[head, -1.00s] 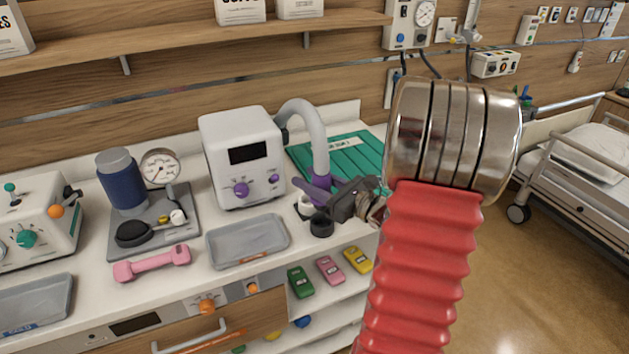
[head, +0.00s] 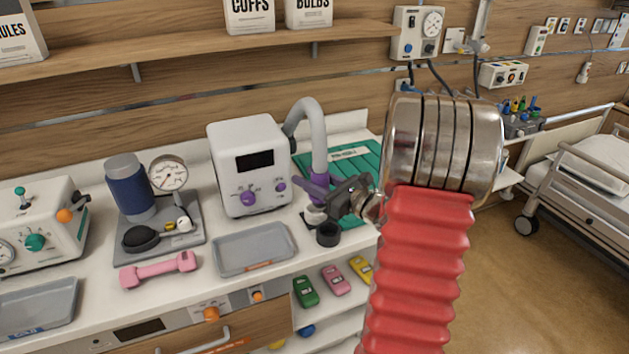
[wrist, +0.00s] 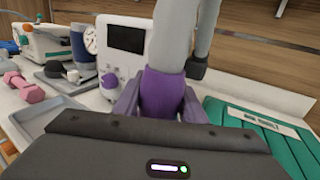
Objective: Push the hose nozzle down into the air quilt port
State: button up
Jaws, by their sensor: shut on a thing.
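My gripper (head: 318,188) is shut on the purple hose nozzle (wrist: 163,95) at the end of a thick grey hose (head: 317,130). In the wrist view its two purple fingers (wrist: 160,108) flank the nozzle. The nozzle points down, roughly upright. A small white fitting (head: 315,214), likely the air quilt port, shows just below the nozzle in the head view. I cannot tell whether they touch; the nozzle's lower end is hidden. The green quilt (head: 366,152) lies folded behind, and it also shows at right in the wrist view (wrist: 262,125).
A black cup-like ring (head: 328,235) stands close in front of the white fitting. The white blower unit (head: 232,185) stands to the left, with a grey tray (head: 292,238) before it. A pink dumbbell (head: 158,269) and a gauge stand (head: 195,238) are further left.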

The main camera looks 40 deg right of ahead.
jog(key=shift+w+d, duration=0.2)
jog(key=shift+w, duration=0.45)
jog(key=shift+w+d, duration=0.15)
jog(key=shift+w, duration=0.5)
jog(key=shift+f, duration=0.1)
jog(key=shift+f, duration=1)
jog(key=shift+f, duration=1.95)
dwell(0.5)
jog(key=o, duration=1.1)
jog(key=shift+s, duration=0.1)
jog(key=s+d, duration=0.1)
jog(key=s, duration=0.8)
jog(key=s+d, duration=0.1)
jog(key=s, duration=0.3)
jog(key=shift+s+d+f, duration=0.1)
jog(key=shift+s+d, duration=0.1)
jog(key=shift+d, duration=0.1)
